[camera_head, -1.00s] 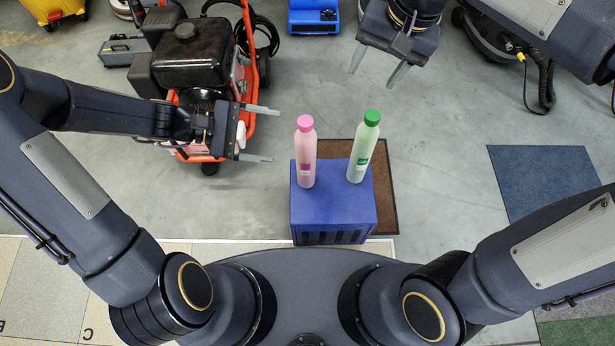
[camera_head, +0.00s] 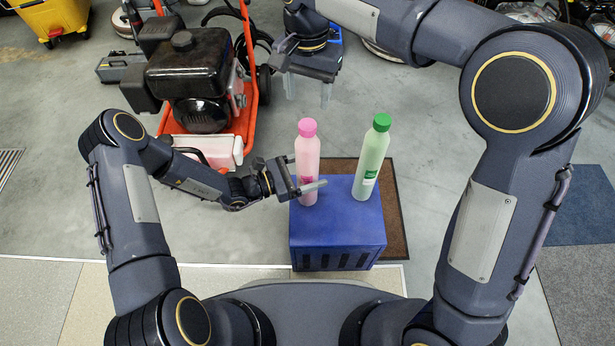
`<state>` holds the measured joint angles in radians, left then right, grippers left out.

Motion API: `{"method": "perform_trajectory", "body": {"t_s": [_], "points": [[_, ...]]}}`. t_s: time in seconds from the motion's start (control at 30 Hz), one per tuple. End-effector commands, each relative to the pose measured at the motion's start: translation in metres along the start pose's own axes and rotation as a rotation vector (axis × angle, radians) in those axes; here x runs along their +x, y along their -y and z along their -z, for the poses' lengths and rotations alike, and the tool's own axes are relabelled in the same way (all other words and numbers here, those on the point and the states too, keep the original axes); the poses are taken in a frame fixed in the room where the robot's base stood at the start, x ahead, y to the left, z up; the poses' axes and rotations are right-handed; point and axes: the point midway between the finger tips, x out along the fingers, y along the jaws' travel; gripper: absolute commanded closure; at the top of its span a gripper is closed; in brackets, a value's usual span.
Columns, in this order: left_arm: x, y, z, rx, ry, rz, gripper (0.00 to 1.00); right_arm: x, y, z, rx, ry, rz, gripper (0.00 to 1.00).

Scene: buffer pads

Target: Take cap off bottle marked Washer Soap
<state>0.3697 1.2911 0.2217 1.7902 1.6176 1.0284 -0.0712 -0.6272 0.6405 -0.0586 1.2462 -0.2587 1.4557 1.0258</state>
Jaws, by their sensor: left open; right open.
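A pink bottle (camera_head: 306,153) with a pink cap (camera_head: 307,127) stands upright on a blue crate (camera_head: 337,250). A light green bottle (camera_head: 370,165) with a green cap (camera_head: 381,122) stands to its right on the same crate. Both labels are too small to read, so I cannot tell which says Washer Soap. My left gripper (camera_head: 308,172) is open at the pink bottle's body, one finger in front of it and the other partly hidden by it; contact is unclear. My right gripper (camera_head: 308,92) is open and empty, fingers pointing down, beyond the pink cap in the picture.
A brown mat (camera_head: 392,205) lies under the crate. An orange-framed engine machine (camera_head: 195,85) stands at the left behind my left arm. A yellow cart (camera_head: 52,17) is at the far left.

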Motion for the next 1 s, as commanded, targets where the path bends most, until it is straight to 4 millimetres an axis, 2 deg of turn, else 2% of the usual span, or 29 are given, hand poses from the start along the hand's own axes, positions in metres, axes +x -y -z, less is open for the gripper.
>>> {"method": "perform_trajectory", "body": {"t_s": [0.2,0.47,1.0], "points": [[0.014,0.0001,-0.0001,0.0,0.0,0.0,0.21,0.0,-0.0001,0.0,0.0,0.0,0.0,0.46],[0.0146,0.0001,-0.0001,0.0,0.0,0.0,0.23,0.0001,-0.0002,0.0,0.0,0.0,0.001,0.46],[0.0142,0.0001,-0.0001,0.0,-0.001,0.0,0.93,0.0001,-0.0001,0.0,0.0,0.0,0.0,0.46]]}}
